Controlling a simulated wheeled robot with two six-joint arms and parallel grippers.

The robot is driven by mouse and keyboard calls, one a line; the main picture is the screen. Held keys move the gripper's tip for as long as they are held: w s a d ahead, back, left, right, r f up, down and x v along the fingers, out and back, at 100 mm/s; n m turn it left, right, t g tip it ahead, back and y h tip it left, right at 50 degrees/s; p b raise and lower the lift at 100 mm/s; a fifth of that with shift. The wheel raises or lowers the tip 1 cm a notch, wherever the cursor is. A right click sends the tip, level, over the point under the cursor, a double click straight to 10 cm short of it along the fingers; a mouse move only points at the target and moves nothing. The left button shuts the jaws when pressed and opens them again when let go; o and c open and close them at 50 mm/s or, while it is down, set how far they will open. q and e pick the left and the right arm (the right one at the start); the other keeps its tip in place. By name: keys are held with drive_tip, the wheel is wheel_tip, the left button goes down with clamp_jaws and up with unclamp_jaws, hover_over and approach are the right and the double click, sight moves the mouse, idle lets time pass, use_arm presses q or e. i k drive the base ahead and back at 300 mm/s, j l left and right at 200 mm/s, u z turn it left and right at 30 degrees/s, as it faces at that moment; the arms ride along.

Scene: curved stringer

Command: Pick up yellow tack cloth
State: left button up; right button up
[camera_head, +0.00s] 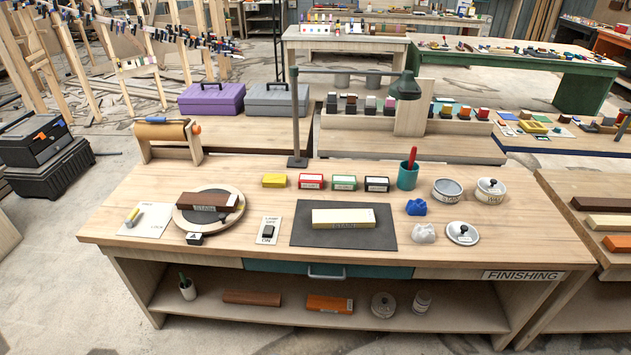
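Neither of my grippers is in view. No yellow cloth can be told for certain. A small yellow block-shaped item (274,181) lies at the back of the finishing bench (230,172), left of the red-labelled box; I cannot tell whether it is folded cloth. A crumpled blue cloth-like piece (416,207) and a crumpled whitish one (424,233) lie right of the dark mat. A small yellow-ended item (132,216) lies on a white sheet at the left.
A long pale block (343,217) lies on the dark mat (310,236). A turntable (227,216) holds a brown block. A lamp (405,87) overhangs the back. The bench's front strip is mostly clear.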

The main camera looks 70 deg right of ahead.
sight(279, 180)
drive_tip(key=z, duration=2.15)
